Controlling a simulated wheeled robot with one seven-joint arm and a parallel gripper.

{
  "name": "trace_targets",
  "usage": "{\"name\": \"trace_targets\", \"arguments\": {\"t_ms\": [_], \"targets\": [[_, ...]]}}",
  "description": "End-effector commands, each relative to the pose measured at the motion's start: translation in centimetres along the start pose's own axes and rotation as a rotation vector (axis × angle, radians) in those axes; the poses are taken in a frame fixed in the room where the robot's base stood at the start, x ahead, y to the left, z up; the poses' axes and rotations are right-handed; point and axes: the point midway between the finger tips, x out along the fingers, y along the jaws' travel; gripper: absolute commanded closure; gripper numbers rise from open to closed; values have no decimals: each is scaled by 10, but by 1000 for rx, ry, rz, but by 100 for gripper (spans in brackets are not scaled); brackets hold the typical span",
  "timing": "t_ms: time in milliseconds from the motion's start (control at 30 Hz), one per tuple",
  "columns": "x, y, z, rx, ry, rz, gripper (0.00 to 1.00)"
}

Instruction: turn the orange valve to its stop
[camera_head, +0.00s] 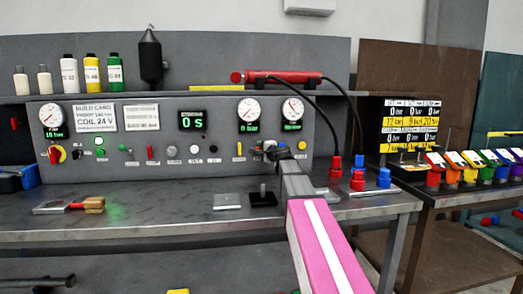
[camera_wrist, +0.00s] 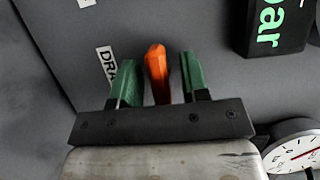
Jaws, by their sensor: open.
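The orange valve (camera_wrist: 157,62) shows in the wrist view as a narrow upright handle standing out from the grey panel. My gripper (camera_wrist: 158,76) is open, with one green finger on each side of the handle. A gap shows between the handle and each finger, so it is not gripped. In the head view my gripper (camera_head: 278,151) is up against the right part of the panel, below the gauges. There the valve cannot be made out behind it.
The grey control panel (camera_head: 215,160) carries gauges (camera_head: 248,110), a display (camera_head: 192,121), buttons and switches. Red and blue fittings (camera_head: 357,180) stand to the right of my arm. A brush (camera_head: 92,204) lies on the bench's left. A label partly shows beside the left finger.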

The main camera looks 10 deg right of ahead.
Motion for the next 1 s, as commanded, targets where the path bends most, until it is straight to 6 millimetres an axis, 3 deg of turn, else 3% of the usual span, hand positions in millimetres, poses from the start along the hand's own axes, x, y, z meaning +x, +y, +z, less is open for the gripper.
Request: {"name": "trace_targets", "arguments": {"t_ms": [67,167,200,667,1000], "targets": [[0,0,0,0,0,0,62],[0,0,0,0,0,0,94],[0,0,0,0,0,0,100],[-1,0,0,-68,-1,28,100],[0,0,0,-312,-1,129,100]]}}
